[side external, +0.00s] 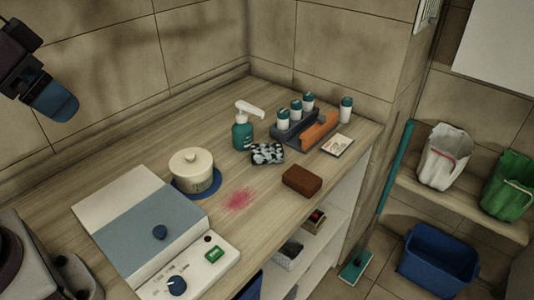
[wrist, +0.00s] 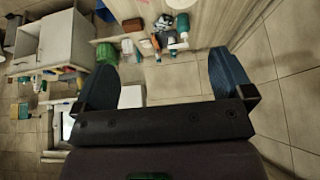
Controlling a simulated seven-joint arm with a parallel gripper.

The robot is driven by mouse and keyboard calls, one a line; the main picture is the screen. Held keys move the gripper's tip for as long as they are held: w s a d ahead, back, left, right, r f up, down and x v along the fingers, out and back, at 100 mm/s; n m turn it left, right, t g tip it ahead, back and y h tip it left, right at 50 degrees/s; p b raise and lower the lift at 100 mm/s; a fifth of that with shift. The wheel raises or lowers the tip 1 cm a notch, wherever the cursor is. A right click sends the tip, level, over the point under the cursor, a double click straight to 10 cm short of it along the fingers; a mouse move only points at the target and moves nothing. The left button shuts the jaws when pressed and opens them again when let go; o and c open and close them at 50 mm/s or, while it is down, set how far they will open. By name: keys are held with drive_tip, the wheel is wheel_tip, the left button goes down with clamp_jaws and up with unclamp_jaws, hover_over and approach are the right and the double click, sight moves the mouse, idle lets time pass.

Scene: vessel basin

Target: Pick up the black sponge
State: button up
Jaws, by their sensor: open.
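A black-and-white speckled block (side external: 267,154), the only dark sponge-like thing on the counter, lies flat beside the teal soap bottle (side external: 243,133). It seems to show small at the top of the wrist view (wrist: 163,22). A plain reddish-brown block (side external: 302,181) lies to its right and nearer the counter's front edge. My gripper (side external: 55,100) is at the upper left in the side view, high above and well away from the blocks. In the wrist view its two blue fingers are wide apart with nothing between them (wrist: 163,70).
A cream lidded pot (side external: 192,171) on a blue mat stands left of the speckled block. A dark rack with teal-capped bottles (side external: 296,122) stands behind it. A red stain (side external: 239,199) marks the counter. A scale-like panel (side external: 150,235) fills the front left. A wall runs behind.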

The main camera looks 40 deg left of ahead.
drive_tip(key=n+g+y, duration=0.2)
drive_tip(key=n+y, duration=0.1)
drive_tip(key=n, duration=0.6)
approach(268, 153)
drive_tip(key=x, duration=0.4)
drive_tip(key=shift+f, duration=0.35)
drive_tip(key=shift+x, duration=2.9)
drive_tip(key=shift+w+a+r, duration=0.1)
drive_tip(key=shift+w+a, duration=0.05)
drive_tip(key=shift+c, duration=0.2)
